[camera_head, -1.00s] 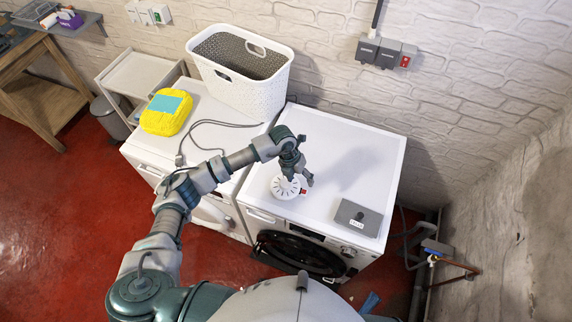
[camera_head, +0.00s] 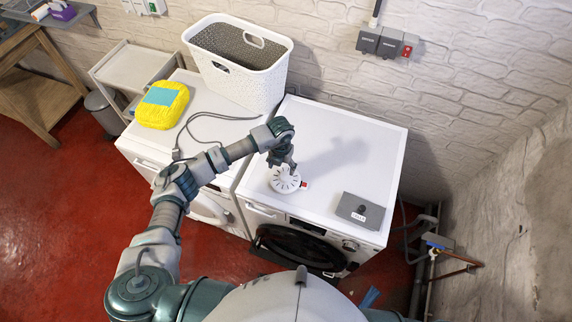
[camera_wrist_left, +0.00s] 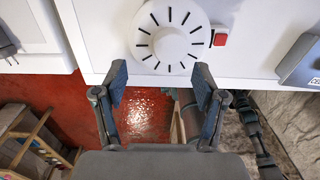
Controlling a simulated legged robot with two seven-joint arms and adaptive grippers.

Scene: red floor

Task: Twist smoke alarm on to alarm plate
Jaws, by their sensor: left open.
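The smoke alarm (camera_head: 286,181) is a round white disc with dark radial slots. It lies on the washing machine top near its front edge, and it also shows in the left wrist view (camera_wrist_left: 170,38). A small red piece (camera_wrist_left: 220,39) sits at its right side. I cannot make out a separate alarm plate; whether one lies under the disc is hidden. My left gripper (camera_head: 287,162) is over the machine by the alarm. In the left wrist view its fingers (camera_wrist_left: 160,84) are spread and empty, with the alarm beyond the tips. My right gripper is not in view.
A grey box (camera_head: 360,211) with a dark knob sits at the machine top's front right. A white basket (camera_head: 240,85) stands at the back left. A yellow pack (camera_head: 158,113) and a grey cable (camera_head: 190,125) lie on the left appliance. The washing machine top (camera_head: 350,135) is clear behind the alarm.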

